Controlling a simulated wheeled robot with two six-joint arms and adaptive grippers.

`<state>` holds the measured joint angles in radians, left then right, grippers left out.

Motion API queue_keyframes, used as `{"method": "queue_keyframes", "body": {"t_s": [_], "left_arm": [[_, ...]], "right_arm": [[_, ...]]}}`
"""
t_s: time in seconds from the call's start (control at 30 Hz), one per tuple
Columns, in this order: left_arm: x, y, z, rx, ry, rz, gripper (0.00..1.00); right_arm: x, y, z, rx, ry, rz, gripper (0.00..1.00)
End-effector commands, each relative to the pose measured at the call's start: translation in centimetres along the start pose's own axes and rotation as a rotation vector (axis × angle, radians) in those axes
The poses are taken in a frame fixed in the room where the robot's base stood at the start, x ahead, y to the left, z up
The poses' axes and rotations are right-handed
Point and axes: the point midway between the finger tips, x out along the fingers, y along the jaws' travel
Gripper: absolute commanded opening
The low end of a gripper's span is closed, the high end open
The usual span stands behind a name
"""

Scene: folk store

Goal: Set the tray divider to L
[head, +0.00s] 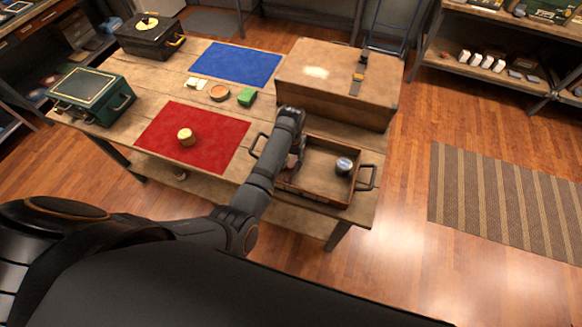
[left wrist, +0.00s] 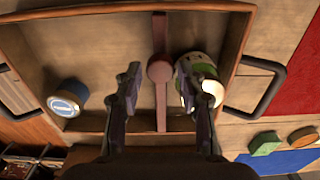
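The wooden tray (head: 318,194) with dark side handles stands at the near right of the table; its wall also shows in the left wrist view (left wrist: 238,45). The divider (left wrist: 160,28) is a reddish bar with a round knob, crossing the tray near its middle in the left wrist view. A blue-lidded tin (left wrist: 68,97) lies on one side of it, and a white-and-green container (left wrist: 198,76) on the other. My left gripper (left wrist: 159,67) is open, its fingers either side of the knob. In the head view my left arm and gripper (head: 294,163) hide the divider. My right gripper is out of view.
A big brown chest (head: 320,100) stands right behind the tray. A red mat (head: 215,145) with a yellow round object (head: 186,137) is left of it. A blue mat (head: 235,64), a green block (head: 247,97) and a green case (head: 90,95) are also on the table.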

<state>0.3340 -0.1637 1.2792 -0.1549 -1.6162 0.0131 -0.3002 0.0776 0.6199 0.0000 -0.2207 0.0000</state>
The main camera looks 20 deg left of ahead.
Motion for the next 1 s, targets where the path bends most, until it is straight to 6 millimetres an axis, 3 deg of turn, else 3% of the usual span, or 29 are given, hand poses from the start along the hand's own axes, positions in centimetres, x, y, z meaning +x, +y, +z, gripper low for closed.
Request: {"method": "queue_keyframes", "body": {"t_s": [0.07,0.37,0.67,1.0], "left_arm": [[0.69,0.01,-0.02,0.0,0.001,0.0,0.39],[0.58,0.01,0.02,0.0,0.0,0.0,0.39],[0.59,0.01,0.02,0.0,-0.001,0.0,0.0],[0.81,0.0,-0.42,0.001,0.0,0.0,0.0]], "right_arm": [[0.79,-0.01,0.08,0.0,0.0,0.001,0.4],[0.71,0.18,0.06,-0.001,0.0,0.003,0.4],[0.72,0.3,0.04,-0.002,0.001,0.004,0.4],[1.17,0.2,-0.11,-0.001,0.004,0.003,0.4]]}}
